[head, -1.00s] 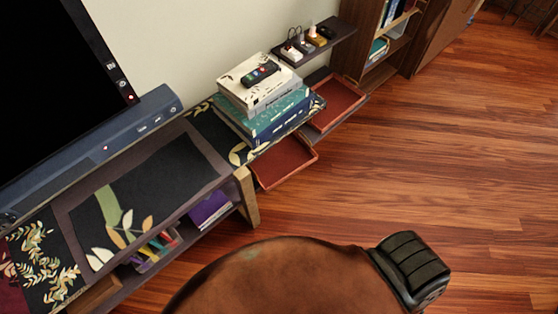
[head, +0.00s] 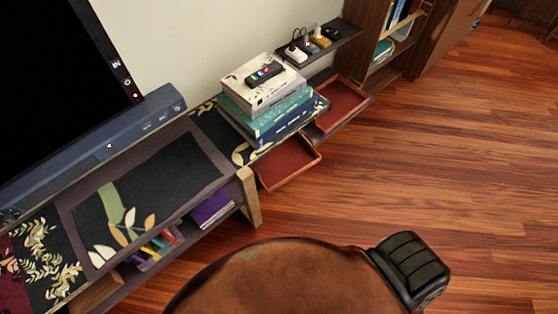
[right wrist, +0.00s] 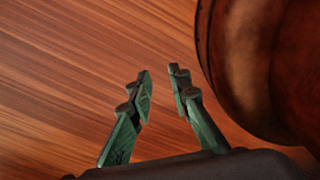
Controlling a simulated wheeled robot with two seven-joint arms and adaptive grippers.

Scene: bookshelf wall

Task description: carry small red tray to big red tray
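Two red trays with raised rims show in the head view. One red tray (head: 288,166) juts out from under the near end of the book-laden shelf, and its back part is hidden. The other red tray (head: 345,100) lies farther back on a low dark shelf, partly hidden by the books. I cannot tell for certain which is the small one. My right gripper (right wrist: 160,88) shows in the right wrist view with its green fingers apart and nothing between them, above the wood floor. Neither gripper shows in the head view, and my left gripper is not seen.
A stack of books (head: 262,105) with a remote on top stands beside the trays. A wall shelf (head: 345,32) holds several small items. A TV console (head: 232,192) runs along the left and a bookcase (head: 362,45) stands behind. The wood floor (head: 450,170) at right is clear.

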